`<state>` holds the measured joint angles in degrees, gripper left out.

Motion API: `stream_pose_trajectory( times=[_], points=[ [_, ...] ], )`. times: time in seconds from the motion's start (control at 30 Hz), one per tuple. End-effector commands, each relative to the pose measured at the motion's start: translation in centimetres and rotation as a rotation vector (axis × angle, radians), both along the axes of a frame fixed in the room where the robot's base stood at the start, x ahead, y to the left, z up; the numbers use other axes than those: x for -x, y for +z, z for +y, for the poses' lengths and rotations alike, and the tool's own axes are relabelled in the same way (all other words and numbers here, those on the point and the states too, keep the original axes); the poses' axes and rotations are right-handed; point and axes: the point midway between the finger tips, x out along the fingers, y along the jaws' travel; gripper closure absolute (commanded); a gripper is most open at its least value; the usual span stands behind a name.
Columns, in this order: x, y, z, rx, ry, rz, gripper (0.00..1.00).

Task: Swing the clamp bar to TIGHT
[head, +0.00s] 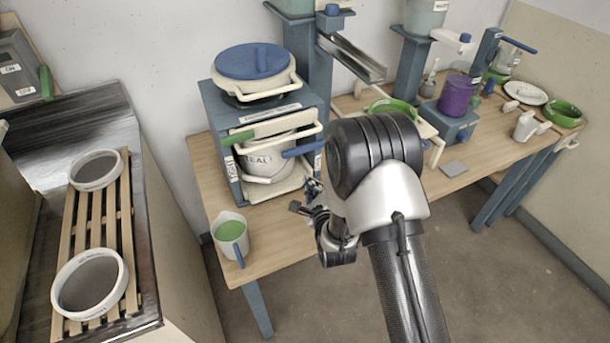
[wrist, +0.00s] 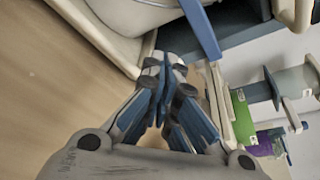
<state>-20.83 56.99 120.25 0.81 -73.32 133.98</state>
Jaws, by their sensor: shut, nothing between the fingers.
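A blue-and-cream frame (head: 212,110) stands on the wooden table with a white bucket (head: 262,160) inside it. A blue bar (head: 303,149), which looks like the clamp bar, sticks out at the front right of the bucket. It also shows in the wrist view as a blue strip (wrist: 202,30) at the top. A small label (head: 230,165) is on the left post and another (head: 318,161) on the right; I cannot read either surely. My gripper (head: 304,201) is shut and empty, just in front of and below the bar, apart from it. Its blue-padded fingers (wrist: 160,88) meet in the wrist view.
A cream bar with a green grip (head: 238,138) crosses the frame's upper front. A blue-lidded pot (head: 254,62) stands on top. A jug of green glaze (head: 231,235) stands front left on the table. A purple container (head: 457,95) and green bowls are farther right.

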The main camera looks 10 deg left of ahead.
Motion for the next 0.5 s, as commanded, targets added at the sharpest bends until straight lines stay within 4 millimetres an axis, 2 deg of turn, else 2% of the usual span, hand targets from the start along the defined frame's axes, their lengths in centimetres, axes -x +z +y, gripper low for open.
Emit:
stream_pose_trajectory(
  times=[0.2, 0.5],
  points=[
    [1.6, 0.7, -1.1, 0.000, 0.001, 0.001, 1.00],
    [1.8, 0.7, -1.2, 0.000, 0.000, 0.000, 1.00]
  ],
)
